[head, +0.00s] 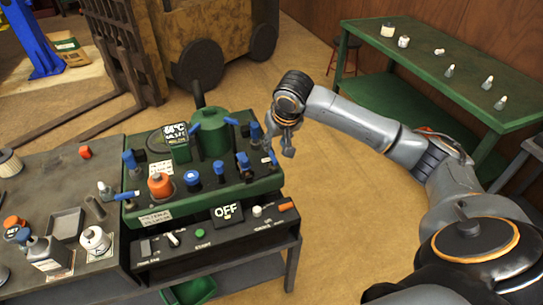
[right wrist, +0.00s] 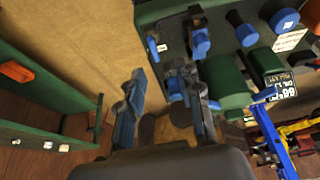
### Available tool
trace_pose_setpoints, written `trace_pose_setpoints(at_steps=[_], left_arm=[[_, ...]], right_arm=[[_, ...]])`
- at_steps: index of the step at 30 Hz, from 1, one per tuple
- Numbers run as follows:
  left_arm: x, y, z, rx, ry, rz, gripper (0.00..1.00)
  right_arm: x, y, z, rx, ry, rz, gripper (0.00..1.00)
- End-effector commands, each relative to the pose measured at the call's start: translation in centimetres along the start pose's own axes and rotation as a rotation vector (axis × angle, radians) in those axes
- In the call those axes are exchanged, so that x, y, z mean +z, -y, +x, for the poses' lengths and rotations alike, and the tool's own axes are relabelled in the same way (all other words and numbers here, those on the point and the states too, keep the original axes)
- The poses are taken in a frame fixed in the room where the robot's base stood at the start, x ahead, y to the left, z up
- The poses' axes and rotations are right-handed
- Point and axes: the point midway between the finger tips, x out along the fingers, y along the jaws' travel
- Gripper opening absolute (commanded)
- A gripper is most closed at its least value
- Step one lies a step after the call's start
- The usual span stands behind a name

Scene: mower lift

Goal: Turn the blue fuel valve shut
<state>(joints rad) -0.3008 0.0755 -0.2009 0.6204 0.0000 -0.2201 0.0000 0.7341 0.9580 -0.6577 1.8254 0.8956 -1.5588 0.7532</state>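A green machine (head: 205,195) on the dark bench carries several blue knobs and levers. A blue lever (head: 272,157) shows at its right edge, with a small pale tag beside it. Another blue lever (head: 127,195) is at the left edge, and a blue handle (head: 231,121) is by the green cylinder. I cannot tell which is the fuel valve. My right gripper (head: 281,145) is above and beside the machine's right end. In the right wrist view its fingers (right wrist: 166,108) are apart with a gap between. Nothing is clearly held. My left gripper is out of view.
A dark bench (head: 82,185) holds bottles, a tray and small parts at left. A panel reading OFF (head: 227,211) is at the machine's front. A green table (head: 440,75) with small items stands at back right. A forklift (head: 190,40) is behind. Floor right of the machine is clear.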

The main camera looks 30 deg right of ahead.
Motion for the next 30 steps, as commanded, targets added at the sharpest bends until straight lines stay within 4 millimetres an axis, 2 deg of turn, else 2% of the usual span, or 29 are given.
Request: trace_pose_setpoints(at_steps=[3, 8, 21, 24, 30], left_arm=[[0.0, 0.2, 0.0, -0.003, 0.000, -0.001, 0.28], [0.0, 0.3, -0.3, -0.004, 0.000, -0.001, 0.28], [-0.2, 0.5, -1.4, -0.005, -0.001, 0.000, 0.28], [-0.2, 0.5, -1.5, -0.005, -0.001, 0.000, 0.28], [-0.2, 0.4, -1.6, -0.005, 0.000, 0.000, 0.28]], right_arm=[[-1.0, -1.2, -0.8, 0.012, -0.002, 0.042, 0.35], [-1.1, -1.4, 0.4, 0.012, 0.001, 0.050, 0.35], [-1.1, -1.4, 9.3, 0.012, 0.001, 0.048, 0.35], [-1.1, -1.4, 10.8, 0.012, 0.000, 0.048, 0.35], [-1.1, -1.4, 12.6, 0.012, -0.002, 0.046, 0.35]])
